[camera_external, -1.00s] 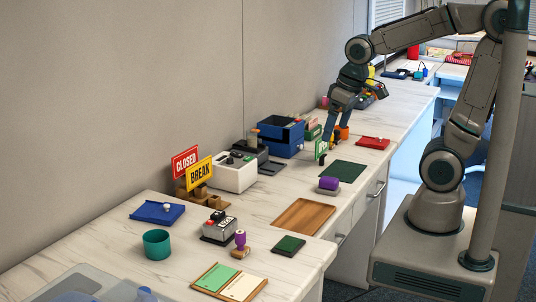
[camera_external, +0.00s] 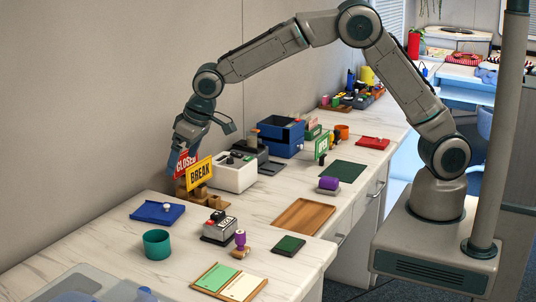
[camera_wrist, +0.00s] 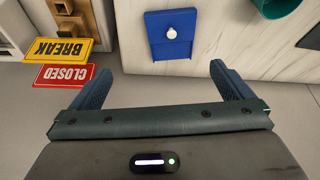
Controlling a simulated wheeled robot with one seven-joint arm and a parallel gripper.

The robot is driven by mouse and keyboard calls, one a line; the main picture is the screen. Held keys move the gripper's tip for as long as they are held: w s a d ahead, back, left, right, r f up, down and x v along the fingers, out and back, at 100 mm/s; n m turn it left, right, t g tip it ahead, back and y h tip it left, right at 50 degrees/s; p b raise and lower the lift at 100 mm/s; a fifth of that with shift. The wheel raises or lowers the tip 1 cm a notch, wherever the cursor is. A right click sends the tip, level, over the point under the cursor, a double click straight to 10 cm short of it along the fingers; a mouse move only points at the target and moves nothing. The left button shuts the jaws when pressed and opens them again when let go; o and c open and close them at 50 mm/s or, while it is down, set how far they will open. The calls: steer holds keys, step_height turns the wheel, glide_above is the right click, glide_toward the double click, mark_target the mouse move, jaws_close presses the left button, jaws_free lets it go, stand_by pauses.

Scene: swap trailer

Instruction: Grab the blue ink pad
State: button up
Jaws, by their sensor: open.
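The blue ink pad (camera_external: 157,212) is a flat blue piece with a small white knob, lying at the left of the counter near the wall. In the wrist view the ink pad (camera_wrist: 170,48) shows ahead, slightly right of the middle and beyond my fingertips. My gripper (camera_external: 181,160) is beside the closed and break signs, above and behind the ink pad. In the wrist view my gripper (camera_wrist: 161,70) has its blue fingers wide apart with nothing between them. They are apart from the ink pad.
The yellow break sign (camera_external: 199,174) and red closed sign (camera_external: 181,160) stand in a wooden holder close to my gripper. A teal cup (camera_external: 157,245) stands in front of the ink pad. A white box (camera_external: 234,175) is right of the signs.

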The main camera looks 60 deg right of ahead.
steer(key=a+f, duration=0.1)
steer(key=a, duration=0.1)
steer(key=p, duration=0.2)
glide_above(159, 209)
steer(key=s+d, duration=0.1)
steer(key=s, duration=0.2)
step_height(159, 209, down, 8)
steer(key=shift+a+p+x, duration=0.1)
steer(key=shift+p+x, duration=0.35)
steer(key=shift+x, duration=0.85)
steer(key=shift+a+p+x, duration=0.15)
steer(key=shift+p+x, duration=0.3)
steer(key=shift+x, duration=0.8)
steer(key=shift+w, duration=0.1)
steer(key=shift+r, duration=0.1)
steer(key=c, duration=1.1)
